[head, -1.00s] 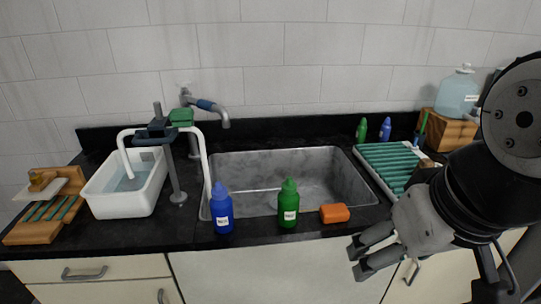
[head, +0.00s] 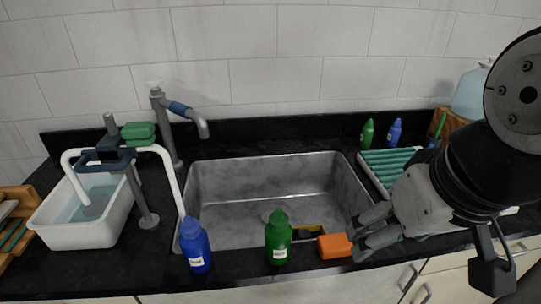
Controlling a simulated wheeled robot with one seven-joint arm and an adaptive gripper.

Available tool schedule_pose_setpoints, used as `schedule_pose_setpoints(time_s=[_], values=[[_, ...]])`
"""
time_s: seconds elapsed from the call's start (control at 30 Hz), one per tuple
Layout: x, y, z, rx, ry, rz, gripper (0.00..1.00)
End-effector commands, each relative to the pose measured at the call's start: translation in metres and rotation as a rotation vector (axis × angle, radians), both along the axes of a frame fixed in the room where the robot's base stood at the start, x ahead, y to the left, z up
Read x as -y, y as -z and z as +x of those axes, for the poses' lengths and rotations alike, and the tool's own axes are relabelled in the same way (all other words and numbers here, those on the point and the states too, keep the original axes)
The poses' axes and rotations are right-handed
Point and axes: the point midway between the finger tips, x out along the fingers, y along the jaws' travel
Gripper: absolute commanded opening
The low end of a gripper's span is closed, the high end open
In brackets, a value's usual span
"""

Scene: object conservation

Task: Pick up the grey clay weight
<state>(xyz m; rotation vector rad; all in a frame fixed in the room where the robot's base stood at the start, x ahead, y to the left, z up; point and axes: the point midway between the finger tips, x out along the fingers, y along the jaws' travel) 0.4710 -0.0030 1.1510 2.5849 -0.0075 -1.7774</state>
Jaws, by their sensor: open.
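I cannot make out a grey clay weight for certain. An orange block (head: 335,246) lies on the front edge of the counter, right of the green bottle. My gripper (head: 359,235) comes in from the right with its fingers apart and nothing held. Its lower fingertip is right beside the orange block; I cannot tell whether they touch. In the sink (head: 225,222), a pale round shape shows partly behind the green bottle (head: 278,240), too unclear to name. A yellow and dark thing (head: 309,231) shows near the sink's front edge, partly hidden.
A blue bottle (head: 195,247) stands at the front left. A white basin of water (head: 73,236) and a stand with a green sponge (head: 138,131) are further left. A faucet (head: 200,124) rises behind the sink. Small green (head: 367,134) and blue (head: 394,133) bottles stand at the back right.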

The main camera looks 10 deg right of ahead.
Motion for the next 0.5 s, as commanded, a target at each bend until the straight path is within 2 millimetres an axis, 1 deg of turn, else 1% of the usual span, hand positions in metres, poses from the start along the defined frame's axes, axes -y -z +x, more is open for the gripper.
schedule_pose_setpoints(time_s=[0.27, 0.3, 0.37, 0.47, 0.5], values=[[0.0, 0.0, 0.0, 0.0, 0.0, 0.0, 0.7], [0.0, 0.0, 0.0, 0.0, 0.0, 0.0, 0.66], [0.0, 0.0, 0.001, -0.001, 0.004, 0.001, 0.66], [0.0, 0.0, 0.009, -0.012, 0.031, 0.015, 0.66], [-0.001, -0.001, 0.016, -0.018, 0.053, 0.026, 0.66]])
